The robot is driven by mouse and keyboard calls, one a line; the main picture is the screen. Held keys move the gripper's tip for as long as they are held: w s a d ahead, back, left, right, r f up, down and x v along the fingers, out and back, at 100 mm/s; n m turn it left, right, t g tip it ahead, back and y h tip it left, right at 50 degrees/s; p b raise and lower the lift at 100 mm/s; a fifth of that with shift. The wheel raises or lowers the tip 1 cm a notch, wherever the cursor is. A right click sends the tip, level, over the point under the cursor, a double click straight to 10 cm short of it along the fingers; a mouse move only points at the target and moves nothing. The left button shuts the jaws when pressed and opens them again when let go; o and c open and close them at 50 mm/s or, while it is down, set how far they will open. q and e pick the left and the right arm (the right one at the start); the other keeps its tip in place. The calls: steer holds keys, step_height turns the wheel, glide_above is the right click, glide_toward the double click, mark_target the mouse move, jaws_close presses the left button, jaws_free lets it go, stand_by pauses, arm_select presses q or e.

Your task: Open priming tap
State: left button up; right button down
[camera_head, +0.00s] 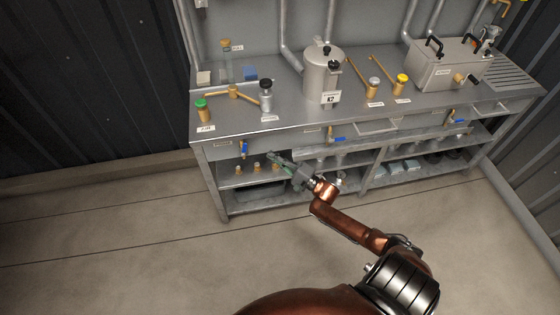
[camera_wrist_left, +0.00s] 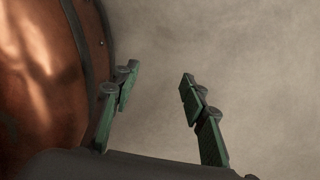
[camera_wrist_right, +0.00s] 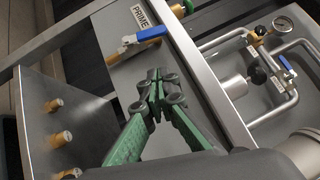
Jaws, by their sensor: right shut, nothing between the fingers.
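The priming tap is a small brass valve (camera_wrist_right: 122,48) with a blue lever (camera_wrist_right: 152,34), beside a plate marked PRIME (camera_wrist_right: 144,13) in the right wrist view. In the head view its blue lever (camera_head: 244,149) hangs on the bench's front face at the left. My right gripper (camera_wrist_right: 154,75) is shut and empty, with its green fingers together near the tap and a gap to the lever in the picture. In the head view the right gripper (camera_head: 274,156) is right of the lever. My left gripper (camera_wrist_left: 156,85) is open and empty over bare floor; it is outside the head view.
The metal bench (camera_head: 218,152) carries a steel pot (camera_head: 323,75) and a grey box (camera_head: 447,68). Another blue-handled tap (camera_head: 337,138) is further right on the front. Brass fittings (camera_wrist_right: 62,138) stand on the shelf below. Floor before the bench is clear.

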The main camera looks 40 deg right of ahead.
mark_target(246, 147)
arm_select(q)
steer(key=w, duration=0.1)
steer(key=w+b, duration=0.1)
steer(key=w, duration=0.2)
steer(key=shift+w+d+r, duration=0.1)
steer(key=shift+w+d, duration=0.25)
arm_select(e)
steer(key=w+a+r, duration=0.1)
steer(key=w+a, duration=0.3)
steer(key=w, duration=0.2)
steer(key=shift+r, duration=0.3)
steer(key=shift+a, duration=0.15)
steer(key=r+n+g+p, duration=0.1)
steer(key=p, duration=0.2)
steer(key=w+a+n+g+p, duration=0.1)
steer(key=p, duration=0.2)
steer(key=shift+a+r, duration=0.2)
steer(key=shift+r, duration=0.2)
steer(key=shift+a+f, duration=0.1)
steer(key=shift+f, duration=0.1)
arm_select(q)
steer(key=shift+t, duration=0.3)
steer(key=s+r, duration=0.2)
steer(key=r, duration=0.2)
steer(key=shift+s+a+r, duration=0.2)
steer(key=shift+s+a, duration=0.15)
steer(key=shift+s, duration=0.05)
arm_select(e)
steer(key=shift+f, duration=0.1)
